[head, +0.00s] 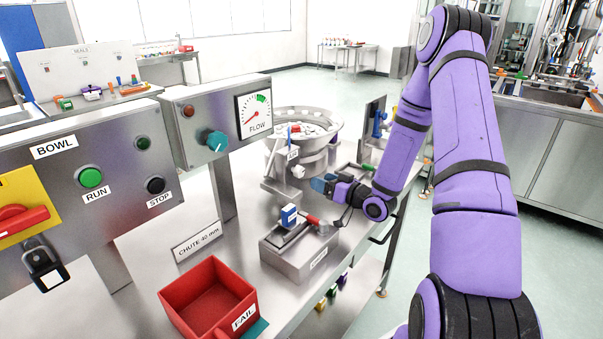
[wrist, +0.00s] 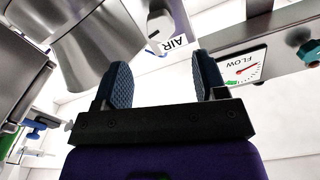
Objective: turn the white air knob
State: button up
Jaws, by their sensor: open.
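The white air knob (head: 298,171) sits on the front of the bowl feeder's base, just below the small AIR label (head: 292,153). My gripper (head: 322,184), with blue finger pads, is to the right of the knob and a little lower in the head view, apart from it. In the wrist view the gripper (wrist: 163,82) is open with nothing between its fingers. Beyond the fingertips, the white knob (wrist: 160,28) shows beside the AIR label (wrist: 178,46), roughly in line with the gap. The wrist picture is upside down.
The metal bowl (head: 305,128) holds several small parts. A FLOW gauge (head: 254,112) and teal knob (head: 217,141) are on a panel to the left. A metal block (head: 300,258) with a blue-and-white piece stands in front. A red FAIL bin (head: 208,296) is at the front left.

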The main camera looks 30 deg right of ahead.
aim_at(302, 173)
jog(key=x, duration=0.9)
jog(key=c, duration=0.9)
